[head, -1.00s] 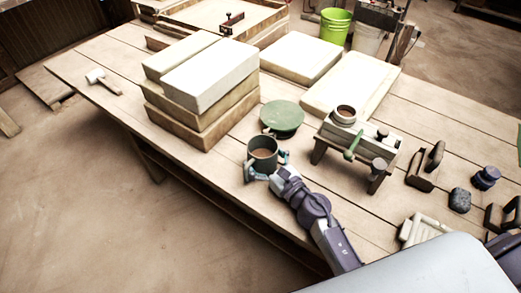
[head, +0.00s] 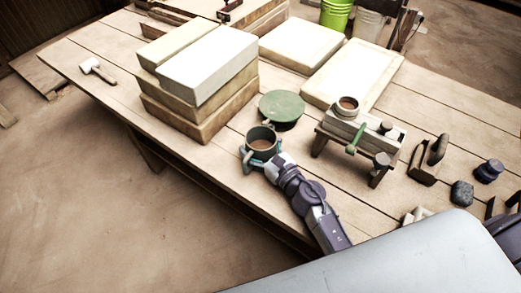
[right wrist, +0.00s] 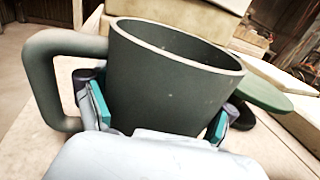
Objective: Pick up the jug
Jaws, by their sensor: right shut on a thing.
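The jug (head: 262,143) is a dark grey-green round vessel near the front edge of the wooden table, with brown contents showing inside in the head view. In the right wrist view the jug (right wrist: 170,80) fills the middle, upright or nearly so, with its big handle on the left. My right gripper (head: 263,160) is shut around the jug's body; in the right wrist view its teal-padded fingers (right wrist: 158,118) sit on either side. The jug's base is hidden, so I cannot tell whether it touches the table. My left gripper is not in view.
A green round disc (head: 282,108) lies just behind the jug. Stacked slabs (head: 207,75) stand to the left. A small wooden stand (head: 350,137) with a brown-topped cup (head: 347,105) is to the right. Bare table (head: 225,165) shows left of the jug.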

